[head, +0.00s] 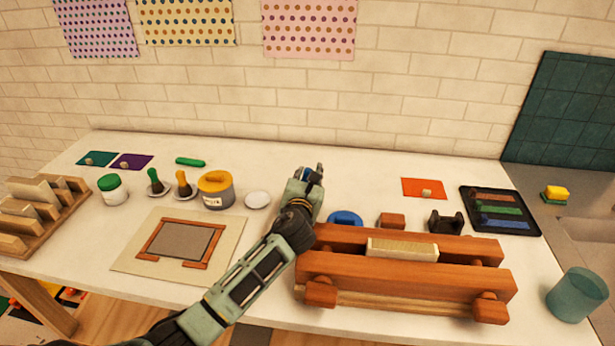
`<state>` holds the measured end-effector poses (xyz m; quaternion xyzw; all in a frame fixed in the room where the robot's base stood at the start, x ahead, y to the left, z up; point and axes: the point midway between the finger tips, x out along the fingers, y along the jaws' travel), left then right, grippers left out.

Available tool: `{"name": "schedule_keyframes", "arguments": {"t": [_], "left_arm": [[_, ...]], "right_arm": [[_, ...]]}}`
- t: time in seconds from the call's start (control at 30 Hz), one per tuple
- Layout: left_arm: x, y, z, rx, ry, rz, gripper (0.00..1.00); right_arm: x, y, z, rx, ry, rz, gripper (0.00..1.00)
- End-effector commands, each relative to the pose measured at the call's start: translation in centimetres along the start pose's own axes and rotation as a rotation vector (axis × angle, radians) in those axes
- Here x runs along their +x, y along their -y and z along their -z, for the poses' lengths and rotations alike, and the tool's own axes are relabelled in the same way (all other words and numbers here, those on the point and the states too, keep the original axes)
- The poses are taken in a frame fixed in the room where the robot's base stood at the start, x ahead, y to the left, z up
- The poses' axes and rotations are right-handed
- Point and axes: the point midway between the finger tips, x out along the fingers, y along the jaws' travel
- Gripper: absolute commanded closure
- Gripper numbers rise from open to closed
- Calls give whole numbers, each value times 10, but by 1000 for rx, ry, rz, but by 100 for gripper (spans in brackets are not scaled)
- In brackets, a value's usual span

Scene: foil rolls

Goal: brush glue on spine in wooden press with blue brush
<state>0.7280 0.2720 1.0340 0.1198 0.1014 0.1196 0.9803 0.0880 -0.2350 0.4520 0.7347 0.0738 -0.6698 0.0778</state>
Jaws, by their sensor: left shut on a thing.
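The wooden press (400,285) stands at the front right of the table. A pale book block (402,248) is clamped between its beams with its spine up. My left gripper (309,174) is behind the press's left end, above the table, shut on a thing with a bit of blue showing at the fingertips. This looks like the blue brush; its lower part is hidden. A pot with a yellow band (216,190) stands left of the gripper. An empty white saucer (257,200) lies between them. My right gripper is not in view.
Green (155,181) and orange (183,184) brushes stand on saucers beside a green-lidded jar (112,190). A blue round thing (345,217), a brown block (392,220) and a black holder (446,222) sit behind the press. A dark tray (500,211) and teal cup (577,295) are right.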

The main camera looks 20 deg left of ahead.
Motion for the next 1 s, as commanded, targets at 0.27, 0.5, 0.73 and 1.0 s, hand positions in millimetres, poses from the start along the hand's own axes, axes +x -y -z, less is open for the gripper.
{"name": "schedule_keyframes", "arguments": {"t": [0.27,0.5,0.73,1.0], "left_arm": [[0,1,5,4,-8,1,100],[0,2,6,5,-9,2,100],[0,2,7,6,-10,2,100],[-1,2,8,7,-12,3,100]], "right_arm": [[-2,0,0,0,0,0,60],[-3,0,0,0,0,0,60],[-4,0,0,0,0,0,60],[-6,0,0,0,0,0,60]]}}
